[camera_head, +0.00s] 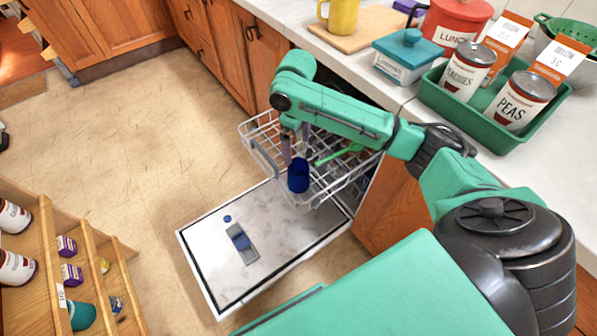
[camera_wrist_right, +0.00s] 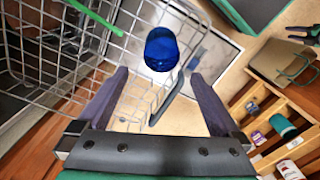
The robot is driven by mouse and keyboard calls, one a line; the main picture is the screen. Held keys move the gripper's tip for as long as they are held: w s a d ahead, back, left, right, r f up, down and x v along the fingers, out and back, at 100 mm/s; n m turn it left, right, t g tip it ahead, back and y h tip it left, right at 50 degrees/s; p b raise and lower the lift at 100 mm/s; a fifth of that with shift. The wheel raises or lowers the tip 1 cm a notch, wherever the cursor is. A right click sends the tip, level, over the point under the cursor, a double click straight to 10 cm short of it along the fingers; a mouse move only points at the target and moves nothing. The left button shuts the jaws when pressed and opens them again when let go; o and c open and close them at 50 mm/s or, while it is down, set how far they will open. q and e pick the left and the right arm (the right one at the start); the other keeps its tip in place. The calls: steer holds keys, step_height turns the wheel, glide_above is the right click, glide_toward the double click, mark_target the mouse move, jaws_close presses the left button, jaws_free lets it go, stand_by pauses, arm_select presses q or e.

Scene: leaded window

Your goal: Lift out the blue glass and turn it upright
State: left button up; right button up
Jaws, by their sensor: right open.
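The blue glass (camera_head: 298,178) stands in the white wire dishwasher rack (camera_head: 262,160), near its front end. It also shows in the wrist view (camera_wrist_right: 161,48), just beyond my fingertips and between their lines. I cannot tell which end of it is up. My right gripper (camera_head: 294,143) is over the rack, close to the glass. In the wrist view its two dark fingers (camera_wrist_right: 160,74) are wide apart with nothing between them. My left gripper is out of view.
The dishwasher door (camera_head: 210,255) lies open below the rack. A green utensil (camera_head: 338,154) lies in the rack near the gripper. The counter at right holds a green tray (camera_head: 440,102) with cans, and a teal-lidded box (camera_head: 405,58). A wooden shelf (camera_head: 90,262) stands at lower left; floor between is clear.

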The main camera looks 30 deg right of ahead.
mark_target(298, 175)
steer(key=f, duration=0.4)
steer(key=f+b, duration=0.1)
steer(key=f, duration=0.9)
steer(key=shift+s+f+b, duration=0.15)
steer(key=shift+s+b, duration=0.1)
steer(key=shift+b, duration=0.05)
steer(key=c, duration=1.4)
